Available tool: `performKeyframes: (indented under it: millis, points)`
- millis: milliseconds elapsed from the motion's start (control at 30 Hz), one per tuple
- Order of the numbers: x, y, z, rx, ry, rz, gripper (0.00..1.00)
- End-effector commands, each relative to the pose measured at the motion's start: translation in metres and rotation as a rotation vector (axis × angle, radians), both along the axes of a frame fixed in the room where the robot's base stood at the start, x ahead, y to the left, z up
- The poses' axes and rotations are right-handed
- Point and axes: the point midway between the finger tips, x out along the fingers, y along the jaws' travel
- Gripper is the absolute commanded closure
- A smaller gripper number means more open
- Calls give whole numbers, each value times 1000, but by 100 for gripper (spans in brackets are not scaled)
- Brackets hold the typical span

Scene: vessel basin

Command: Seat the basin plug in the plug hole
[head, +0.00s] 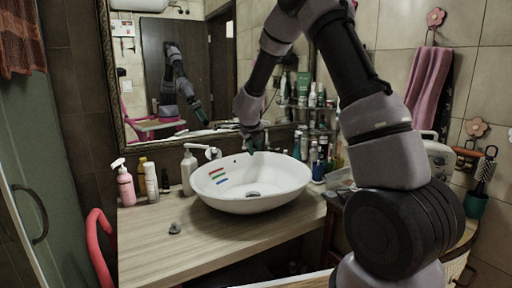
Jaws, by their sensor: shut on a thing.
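The white vessel basin (222,200) stands on the wooden counter, with coloured stripes on its inner wall. Its plug hole (253,194) shows as a small dark spot with a pale ring at the bottom of the bowl. My gripper (251,150) points down near the back rim of the basin, above the level of the hole. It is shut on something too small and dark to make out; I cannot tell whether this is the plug. A small grey knobbed piece (174,228) lies on the counter left of the basin; I cannot tell what it is.
A tap (208,151) stands behind the basin's left side. A pink pump bottle (125,184) and a white pump bottle (188,170) stand at the left. Several bottles crowd the right. The mirror (180,70) rises behind. The front left of the counter (150,248) is mostly clear.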

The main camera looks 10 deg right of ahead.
Motion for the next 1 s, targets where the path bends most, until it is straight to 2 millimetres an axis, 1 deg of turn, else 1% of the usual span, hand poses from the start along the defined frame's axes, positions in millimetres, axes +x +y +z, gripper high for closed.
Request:
performKeyframes:
  millis: [33,200,633,800,1000]
  points:
    - [-1,0,-7,-2,4,2,100]
    - [-1,1,-28,-2,4,3,100]
    - [-1,0,-78,-3,4,3,100]
    - [-1,0,-91,-2,2,4,100]
    - [0,0,-97,-2,1,2,100]
